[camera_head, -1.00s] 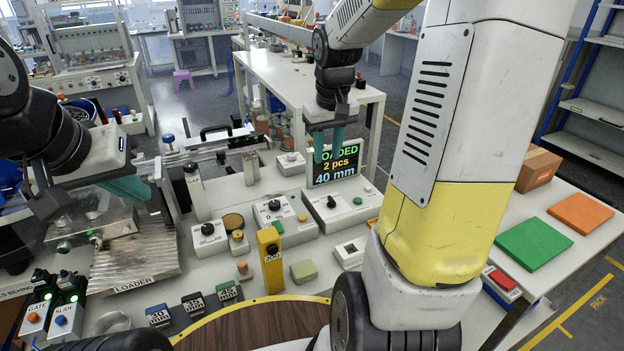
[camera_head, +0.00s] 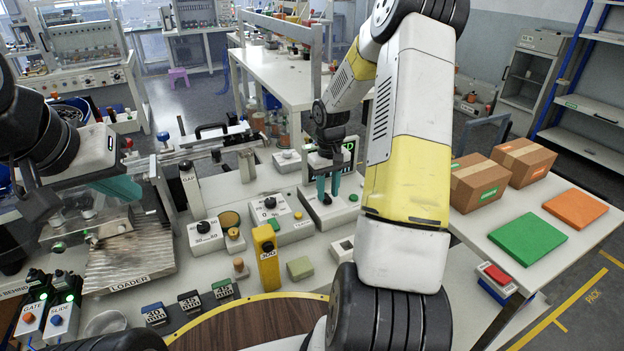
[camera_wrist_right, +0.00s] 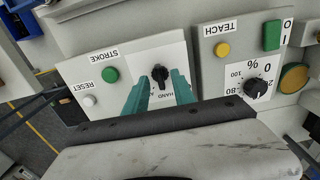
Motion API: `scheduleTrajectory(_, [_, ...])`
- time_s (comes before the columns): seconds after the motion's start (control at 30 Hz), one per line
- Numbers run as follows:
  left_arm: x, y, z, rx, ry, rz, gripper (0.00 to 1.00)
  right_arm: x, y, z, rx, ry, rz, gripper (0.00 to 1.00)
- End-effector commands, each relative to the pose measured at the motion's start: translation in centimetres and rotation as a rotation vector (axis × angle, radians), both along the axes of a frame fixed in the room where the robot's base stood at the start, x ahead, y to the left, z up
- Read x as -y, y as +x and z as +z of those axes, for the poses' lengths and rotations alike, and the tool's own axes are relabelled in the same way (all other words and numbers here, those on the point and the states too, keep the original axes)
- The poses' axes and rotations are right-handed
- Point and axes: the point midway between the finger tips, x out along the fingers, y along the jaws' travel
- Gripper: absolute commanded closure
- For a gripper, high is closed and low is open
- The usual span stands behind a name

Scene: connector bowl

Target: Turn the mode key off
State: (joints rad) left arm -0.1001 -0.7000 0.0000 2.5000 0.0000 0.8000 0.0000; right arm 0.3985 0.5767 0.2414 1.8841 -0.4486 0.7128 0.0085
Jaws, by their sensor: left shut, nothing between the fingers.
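The mode key is a small black knob (camera_wrist_right: 160,75) on a white plate, with the word HAND beside it and a second label partly hidden. It sits on a grey box (camera_head: 322,213) with a green STROKE button (camera_wrist_right: 110,74) and a white RESET button (camera_wrist_right: 90,101). My right gripper (camera_head: 328,187) points down over this box. In the right wrist view its teal fingers (camera_wrist_right: 160,88) are apart, one on each side of the knob in the picture; contact cannot be told. My left gripper (camera_head: 122,189) is shut and empty above the loader at the left.
A neighbouring box (camera_head: 278,218) carries a percent dial and a yellow TEACH button (camera_wrist_right: 222,49). A yellow post (camera_head: 267,257) stands in front. The display (camera_head: 348,155) behind is mostly covered by my right gripper. Cartons (camera_head: 478,181) stand on the right table.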

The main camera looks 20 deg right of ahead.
Motion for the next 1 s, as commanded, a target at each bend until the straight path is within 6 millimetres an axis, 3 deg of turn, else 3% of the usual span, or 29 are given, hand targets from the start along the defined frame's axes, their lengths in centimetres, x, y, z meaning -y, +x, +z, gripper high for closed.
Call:
scheduleTrajectory(0.33, [0.0, 0.0, 0.0, 0.0, 0.0, 0.0, 1.0, 0.0, -0.03, -0.7, 0.0, 0.0, 0.0, 0.69])
scheduleTrajectory(0.37, [0.0, 0.0, 0.0, 0.0, 0.0, 0.0, 1.0, 0.0, -0.03, -0.7, 0.0, 0.0, 0.0, 0.71])
scheduleTrajectory(0.5, [0.0, 0.0, 0.0, 0.0, 0.0, 0.0, 1.0, 0.0, -0.03, -0.68, 0.0, 0.0, 0.0, 0.99])
scheduleTrajectory(0.53, [0.0, 0.0, 0.0, 0.0, 0.0, 0.0, 1.0, -0.01, -0.03, -0.68, 0.0, 0.0, 0.0, 1.0])
scheduleTrajectory(1.0, [0.0, 0.0, 0.0, 0.0, 0.0, 0.0, 1.0, 0.0, -0.02, -0.65, 0.0, 0.0, 0.053, 1.0])
